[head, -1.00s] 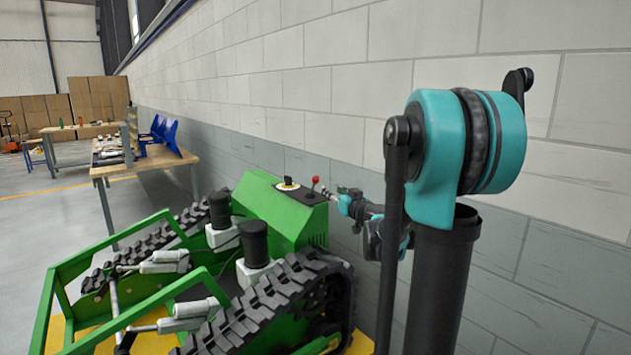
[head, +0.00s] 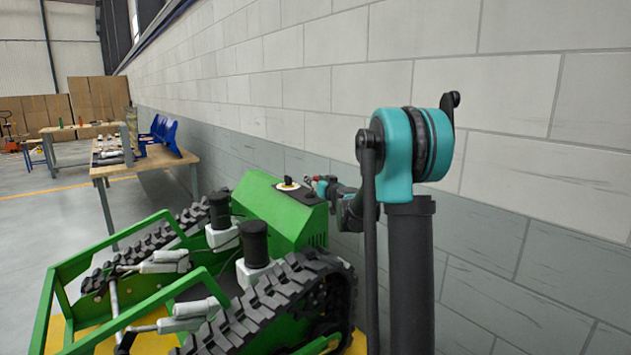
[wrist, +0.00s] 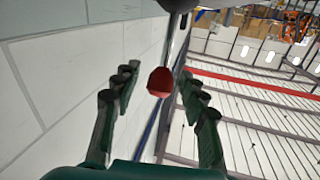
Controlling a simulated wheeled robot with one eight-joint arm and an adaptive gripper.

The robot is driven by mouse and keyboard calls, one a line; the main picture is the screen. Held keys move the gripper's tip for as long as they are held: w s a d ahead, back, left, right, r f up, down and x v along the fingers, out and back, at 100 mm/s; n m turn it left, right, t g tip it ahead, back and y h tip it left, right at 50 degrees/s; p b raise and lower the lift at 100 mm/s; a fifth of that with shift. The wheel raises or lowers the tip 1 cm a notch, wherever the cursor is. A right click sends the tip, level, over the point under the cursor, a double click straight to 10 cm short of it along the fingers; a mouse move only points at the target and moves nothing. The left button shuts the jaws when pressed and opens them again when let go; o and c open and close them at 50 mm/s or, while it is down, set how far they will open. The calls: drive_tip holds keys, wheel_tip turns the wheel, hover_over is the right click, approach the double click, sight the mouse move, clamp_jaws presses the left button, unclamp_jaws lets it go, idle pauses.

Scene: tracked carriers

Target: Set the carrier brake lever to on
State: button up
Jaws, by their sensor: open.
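The green carrier (head: 265,207) stands in front of me, with a dark control panel (head: 309,195) on its top. The brake lever's red knob (wrist: 160,83) lies between my two fingers in the wrist view, apart from both as far as I can see. In the head view, my gripper (head: 314,182) is at the panel's back right, around the knob, and the lever's stem is mostly hidden. My gripper is open, with one dark finger on each side of the knob. I cannot tell the lever's setting.
A round dial with a black knob (head: 288,184) sits on the carrier left of my gripper. A block wall (head: 480,205) runs close along the right. Black tracks (head: 262,310) and green side rails surround the carrier. A workbench (head: 150,163) stands farther back left.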

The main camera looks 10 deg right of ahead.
drive_tip(key=shift+c, duration=0.2)
clamp_jaws()
drive_tip(key=shift+w, duration=0.15)
idle(0.4)
drive_tip(key=shift+w+a+r+n+g+h, duration=0.15)
drive_tip(key=shift+w+a+g, duration=0.15)
drive_tip(key=shift+g, duration=0.25)
drive_tip(key=shift+w+a+r+n+g+h, duration=0.15)
drive_tip(key=shift+w+g, duration=0.15)
drive_tip(key=shift+g, duration=0.25)
drive_tip(key=shift+w+a+r+g+h, duration=0.1)
drive_tip(key=shift+w+a+g+h, duration=0.15)
drive_tip(key=shift+w+g, duration=0.3)
drive_tip(key=shift+w+a+r+g+h, duration=0.1)
drive_tip(key=shift+w+a+g+h, duration=0.25)
drive_tip(key=shift+g, duration=0.3)
drive_tip(key=w+g, duration=0.1)
drive_tip(key=g+h, duration=0.1)
drive_tip(key=w+a+n+g, duration=0.1)
drive_tip(key=shift+w+a+f, duration=0.1)
drive_tip(key=shift+w+f, duration=0.2)
drive_tip(key=shift+f, duration=0.1)
drive_tip(key=shift+w+a+f, duration=0.15)
drive_tip(key=shift+w+a, duration=0.05)
drive_tip(key=shift+w, duration=0.1)
